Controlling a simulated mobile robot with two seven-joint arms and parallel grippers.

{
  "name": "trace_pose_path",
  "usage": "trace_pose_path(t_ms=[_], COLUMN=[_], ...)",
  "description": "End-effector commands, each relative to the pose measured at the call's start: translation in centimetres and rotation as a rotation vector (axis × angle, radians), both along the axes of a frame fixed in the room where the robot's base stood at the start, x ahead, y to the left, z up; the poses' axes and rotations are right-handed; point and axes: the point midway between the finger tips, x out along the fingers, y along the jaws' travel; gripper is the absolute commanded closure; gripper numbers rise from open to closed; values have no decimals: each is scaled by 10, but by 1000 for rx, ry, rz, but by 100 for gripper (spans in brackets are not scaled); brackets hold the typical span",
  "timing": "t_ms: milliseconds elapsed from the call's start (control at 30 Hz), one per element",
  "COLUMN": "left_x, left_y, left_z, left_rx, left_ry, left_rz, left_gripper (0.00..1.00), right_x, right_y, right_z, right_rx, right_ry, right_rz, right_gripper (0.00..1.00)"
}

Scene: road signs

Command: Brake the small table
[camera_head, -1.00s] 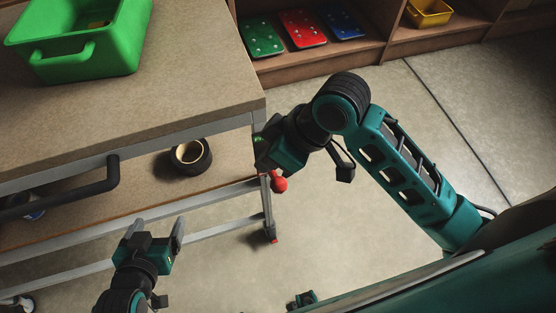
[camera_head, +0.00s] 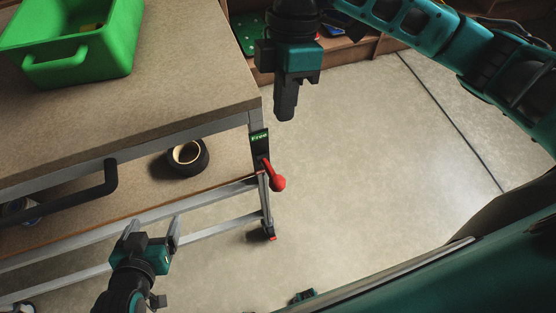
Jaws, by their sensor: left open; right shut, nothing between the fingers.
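The small table (camera_head: 190,90) is a wheeled cart with a brown top and grey metal frame at the left. A red lever with a round knob (camera_head: 277,183) sits on its right front leg, pointing down and to the right. A small dark display (camera_head: 259,138) above the lever reads "Free" in green. My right gripper (camera_head: 285,110) is shut and empty, above and to the right of the display, apart from the lever. My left gripper (camera_head: 152,230) is open and empty, below the lower shelf's front rail.
A green bin (camera_head: 80,65) stands on the table top. A black tape roll (camera_head: 188,157) lies on the lower shelf. A black handle (camera_head: 108,178) juts from the table's front. Shelving with coloured signs is at the back. The floor at right is clear.

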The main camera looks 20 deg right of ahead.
Motion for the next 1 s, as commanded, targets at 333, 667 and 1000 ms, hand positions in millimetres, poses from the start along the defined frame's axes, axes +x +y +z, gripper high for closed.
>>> trace_pose_path(t_ms=[333,667,1000], left_x=[3,3,3], left_y=[0,0,0], left_z=[2,-4,-13], left_rx=[0,0,0], left_ry=[-7,-7,-6], left_rz=[1,1,0], left_gripper=[15,15,15], right_x=[0,-10,-27], right_y=[-1,5,17], right_z=[0,-38,-105], right_rx=[-3,-4,-2], right_ry=[2,7,4], right_rz=[2,3,2], right_gripper=[100,100,100])
